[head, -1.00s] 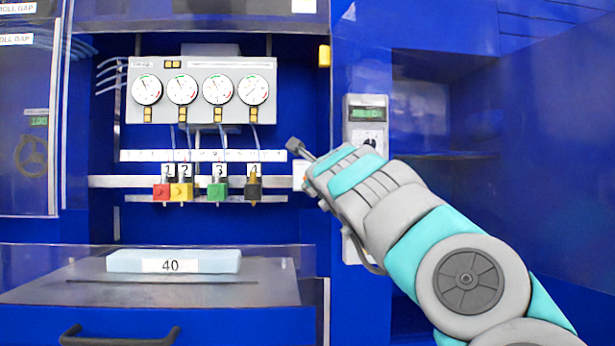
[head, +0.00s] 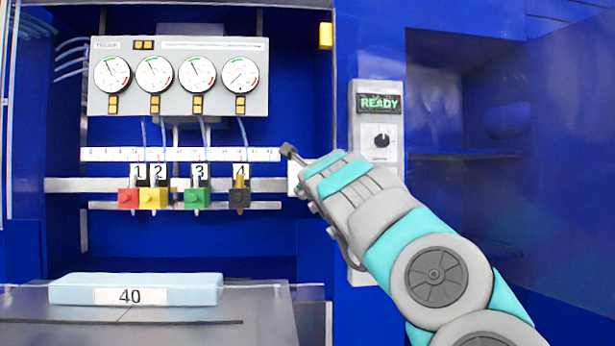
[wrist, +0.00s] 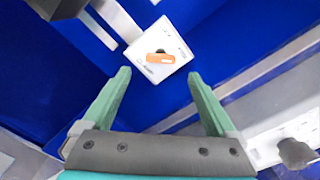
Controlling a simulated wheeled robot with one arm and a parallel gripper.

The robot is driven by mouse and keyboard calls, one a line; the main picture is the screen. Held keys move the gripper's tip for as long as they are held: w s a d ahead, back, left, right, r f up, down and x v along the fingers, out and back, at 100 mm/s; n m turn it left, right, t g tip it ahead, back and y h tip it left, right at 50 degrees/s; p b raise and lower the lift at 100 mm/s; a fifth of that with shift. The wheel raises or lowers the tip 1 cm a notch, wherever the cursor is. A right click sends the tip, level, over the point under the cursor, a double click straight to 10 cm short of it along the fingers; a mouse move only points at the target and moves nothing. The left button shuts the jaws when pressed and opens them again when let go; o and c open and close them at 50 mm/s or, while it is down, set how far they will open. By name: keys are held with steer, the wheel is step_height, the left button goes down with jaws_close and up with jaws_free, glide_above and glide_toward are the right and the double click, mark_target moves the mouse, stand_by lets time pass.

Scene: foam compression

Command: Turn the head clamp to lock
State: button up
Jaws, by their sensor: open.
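A white square plate (wrist: 174,38) with an orange lever (wrist: 160,59) on a dark pivot lies ahead of my gripper in the wrist view. It looks like the head clamp, but its printed labels are too blurred to read. The lever lies roughly crosswise in that view. My gripper (wrist: 158,75) is open, with its two green fingers spread and nothing between them. The lever is beyond the fingertips and appears apart from them. In the head view, my gripper (head: 290,151) points left, and a white plate edge (head: 293,180) shows beside it, mostly hidden by my arm.
A gauge panel (head: 180,45) hangs above red (head: 128,199), yellow (head: 153,198), green (head: 196,197) and black (head: 239,198) blocks. A blue foam block (head: 200,290) marked 40 lies on a grey table (head: 262,310). A READY display (head: 380,103) is above a black knob (head: 381,140).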

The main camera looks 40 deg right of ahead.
steer(key=shift+p+x, duration=1.25)
steer(key=shift+x, duration=1.75)
steer(key=shift+s, duration=0.1)
steer(key=shift+c, duration=0.3)
steer(key=c, duration=1.3)
steer(key=shift+n, duration=0.3)
steer(key=shift+f+n, duration=0.1)
steer(key=shift+n, duration=7)
